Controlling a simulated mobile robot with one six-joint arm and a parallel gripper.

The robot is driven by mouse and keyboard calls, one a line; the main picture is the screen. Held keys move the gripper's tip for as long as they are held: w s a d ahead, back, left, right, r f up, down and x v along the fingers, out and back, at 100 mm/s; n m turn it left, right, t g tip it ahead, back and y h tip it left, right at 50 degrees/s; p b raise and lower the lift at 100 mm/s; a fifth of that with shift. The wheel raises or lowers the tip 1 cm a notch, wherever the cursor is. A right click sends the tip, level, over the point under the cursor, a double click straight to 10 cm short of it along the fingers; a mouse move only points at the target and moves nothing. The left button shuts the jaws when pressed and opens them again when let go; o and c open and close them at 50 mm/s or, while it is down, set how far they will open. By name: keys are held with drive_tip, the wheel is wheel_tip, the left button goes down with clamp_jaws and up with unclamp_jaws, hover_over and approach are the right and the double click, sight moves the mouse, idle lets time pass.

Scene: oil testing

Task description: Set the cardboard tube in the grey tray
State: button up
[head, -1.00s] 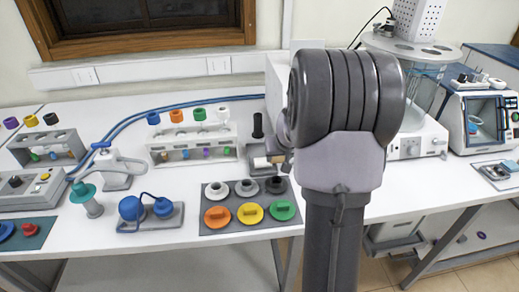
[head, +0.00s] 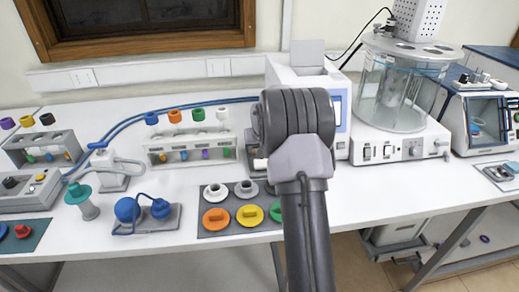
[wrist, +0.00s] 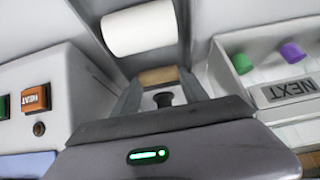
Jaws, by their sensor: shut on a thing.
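The cardboard tube (wrist: 158,76) is a short brown cylinder in the wrist view. It lies crosswise between the two fingertips of my gripper (wrist: 159,84), which is shut on its ends. In the head view my own arm hides the gripper and the tube. A dark grey tray (head: 249,152) shows in part at the left edge of my arm; the rest of it is hidden. A white roll (wrist: 142,27) lies just beyond the tube in the wrist view. How high the tube is above the surface I cannot tell.
A black knob-like object (wrist: 163,99) shows between the fingers. A white machine with an orange HEAT button (wrist: 36,98) stands close on one side. A white rack of coloured caps (head: 190,140) stands left of the tray. A mat with coloured rings (head: 215,218) lies in front.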

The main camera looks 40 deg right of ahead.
drive_tip(key=shift+f, duration=0.2)
drive_tip(key=o, duration=1)
